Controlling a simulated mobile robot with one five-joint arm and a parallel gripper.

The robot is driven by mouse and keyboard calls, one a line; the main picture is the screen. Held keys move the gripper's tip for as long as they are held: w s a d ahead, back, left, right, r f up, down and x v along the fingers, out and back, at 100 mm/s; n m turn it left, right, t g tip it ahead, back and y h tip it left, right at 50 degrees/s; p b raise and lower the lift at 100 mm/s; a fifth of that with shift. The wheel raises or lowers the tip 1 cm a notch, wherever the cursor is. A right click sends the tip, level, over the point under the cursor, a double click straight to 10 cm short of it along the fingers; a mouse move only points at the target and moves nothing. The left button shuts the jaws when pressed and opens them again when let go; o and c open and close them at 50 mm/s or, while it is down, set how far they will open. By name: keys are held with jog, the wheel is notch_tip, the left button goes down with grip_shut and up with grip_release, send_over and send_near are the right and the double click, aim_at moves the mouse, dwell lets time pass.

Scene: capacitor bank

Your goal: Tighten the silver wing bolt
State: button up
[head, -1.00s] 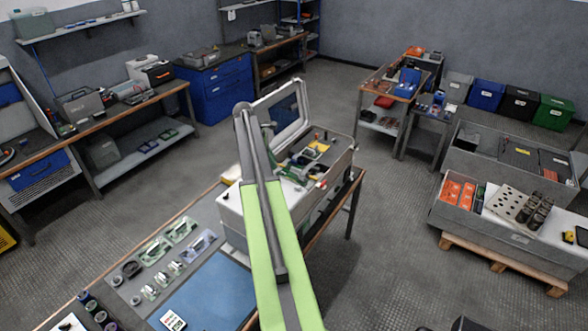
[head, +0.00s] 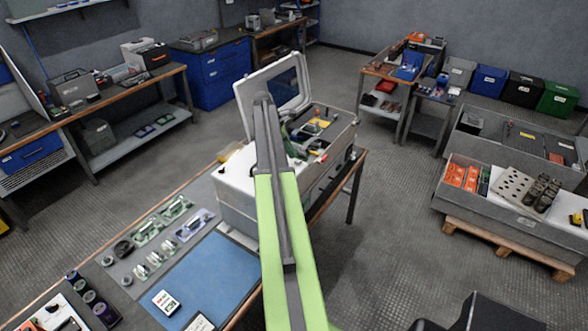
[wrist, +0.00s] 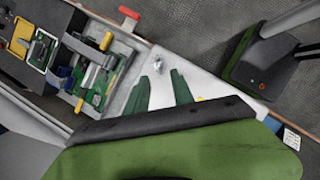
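A small silver wing bolt (wrist: 157,61) stands on a white panel of the equipment case in the wrist view. My gripper (wrist: 161,80) shows there as two green fingers. They are apart with nothing between them, and the bolt lies just beyond their tips, roughly in line with the gap. I cannot tell how high the fingertips are above the panel. In the head view the equipment case (head: 236,204) stands on the near bench with its lid (head: 272,95) open. My arm crosses in front of the case and hides my gripper and the bolt there.
A red-handled part (wrist: 128,14) sits at the panel's edge, and green and yellow components fill the compartment left of the bolt. A blue mat (head: 212,281) and small metal parts lie on the bench left of the case.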

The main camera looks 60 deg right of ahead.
aim_at(298, 162)
jog(key=b+x, duration=0.3)
jog(key=x, duration=0.2)
jog(key=shift+f, duration=0.15)
